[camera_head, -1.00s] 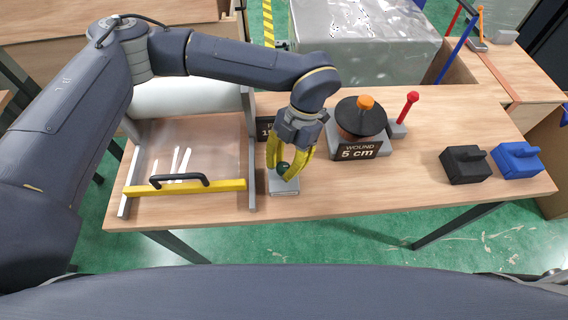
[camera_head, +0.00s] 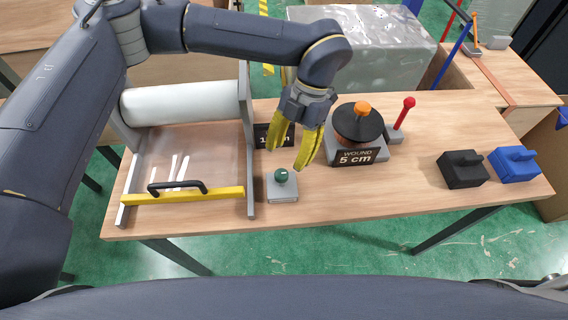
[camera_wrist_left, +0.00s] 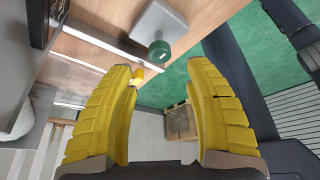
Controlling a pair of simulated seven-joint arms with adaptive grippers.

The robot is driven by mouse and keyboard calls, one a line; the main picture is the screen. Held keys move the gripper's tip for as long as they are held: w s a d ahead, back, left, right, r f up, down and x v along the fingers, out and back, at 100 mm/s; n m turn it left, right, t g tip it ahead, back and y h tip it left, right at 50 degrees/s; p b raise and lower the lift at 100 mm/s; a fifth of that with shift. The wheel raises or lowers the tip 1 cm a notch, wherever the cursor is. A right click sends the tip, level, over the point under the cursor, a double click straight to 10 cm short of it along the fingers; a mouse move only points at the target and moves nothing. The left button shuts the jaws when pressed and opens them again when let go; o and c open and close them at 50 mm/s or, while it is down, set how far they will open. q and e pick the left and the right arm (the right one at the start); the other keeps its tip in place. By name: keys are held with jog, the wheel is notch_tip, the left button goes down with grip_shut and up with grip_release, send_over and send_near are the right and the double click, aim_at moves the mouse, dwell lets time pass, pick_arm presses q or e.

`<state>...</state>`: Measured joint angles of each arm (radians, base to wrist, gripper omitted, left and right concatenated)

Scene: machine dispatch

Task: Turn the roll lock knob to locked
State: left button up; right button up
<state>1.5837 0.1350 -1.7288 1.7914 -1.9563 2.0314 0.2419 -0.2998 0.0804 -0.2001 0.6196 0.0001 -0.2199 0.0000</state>
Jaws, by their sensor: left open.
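The roll lock knob is a small dark green knob (camera_head: 281,175) on a light grey square base (camera_head: 283,190), just right of the roll frame on the table. It also shows in the left wrist view (camera_wrist_left: 159,51), beyond the fingertips and apart from them. A small white mark shows on the knob; I cannot tell which setting it gives. My left gripper (camera_head: 292,160) has yellow fingers, is open and empty, and stands above and behind the knob, a little to its right. The gripper's fingers also show in the left wrist view (camera_wrist_left: 162,82). My right gripper is not in view.
A white roll (camera_head: 182,103) lies in a grey frame with a yellow bar (camera_head: 215,195) and black handle. Right of the gripper stand a winding spool (camera_head: 358,124), a "WOUND 5 cm" sign (camera_head: 357,157) and a red lever (camera_head: 404,110). Black (camera_head: 462,170) and blue (camera_head: 515,163) blocks lie at right.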

pick_arm(q)
jog(key=shift+v, duration=2.6)
